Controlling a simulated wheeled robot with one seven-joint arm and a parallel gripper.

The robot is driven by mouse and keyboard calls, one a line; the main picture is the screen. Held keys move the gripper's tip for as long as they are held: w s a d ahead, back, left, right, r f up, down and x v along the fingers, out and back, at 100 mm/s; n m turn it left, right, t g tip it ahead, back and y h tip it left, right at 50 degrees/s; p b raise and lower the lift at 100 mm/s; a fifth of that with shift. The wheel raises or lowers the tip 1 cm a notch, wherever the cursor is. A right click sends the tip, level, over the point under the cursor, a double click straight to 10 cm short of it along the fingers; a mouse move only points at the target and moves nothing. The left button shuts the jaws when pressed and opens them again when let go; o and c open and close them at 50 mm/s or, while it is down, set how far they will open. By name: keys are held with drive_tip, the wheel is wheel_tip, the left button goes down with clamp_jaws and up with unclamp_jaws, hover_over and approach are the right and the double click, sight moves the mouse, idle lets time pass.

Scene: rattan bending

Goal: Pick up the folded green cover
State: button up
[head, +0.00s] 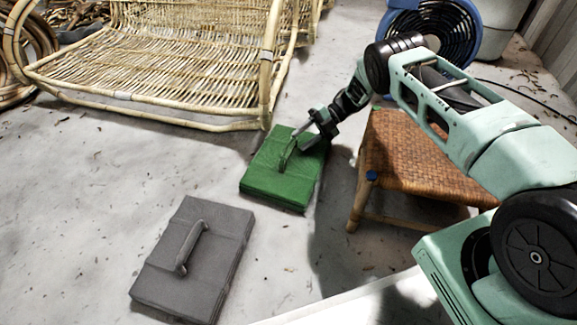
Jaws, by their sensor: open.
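The folded green cover (276,184) lies flat on the floor in the middle of the head view. It is a thick rectangular stack with a raised green handle strap (288,155) on top. My gripper (303,143) is open at the cover's upper right part, close to the strap. I cannot tell whether the fingers touch the strap or stand around it. The gripper hides the cover's far right corner.
A folded grey cover (205,255) with a handle lies at the lower left. A woven stool (412,155) stands close to the right of the green cover. A rattan seat (170,70) is behind, and a blue fan (470,25) stands at the back.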

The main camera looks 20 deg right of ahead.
sight(291, 146)
drive_tip(key=b+x, duration=0.2)
drive_tip(key=x, duration=0.1)
drive_tip(key=shift+a+f+b, duration=0.1)
drive_tip(key=shift+f+b, duration=0.15)
drive_tip(key=shift+b, duration=0.15)
drive_tip(key=shift+s+a, duration=0.2)
drive_tip(key=shift+a, duration=0.4)
clamp_jaws()
idle(0.6)
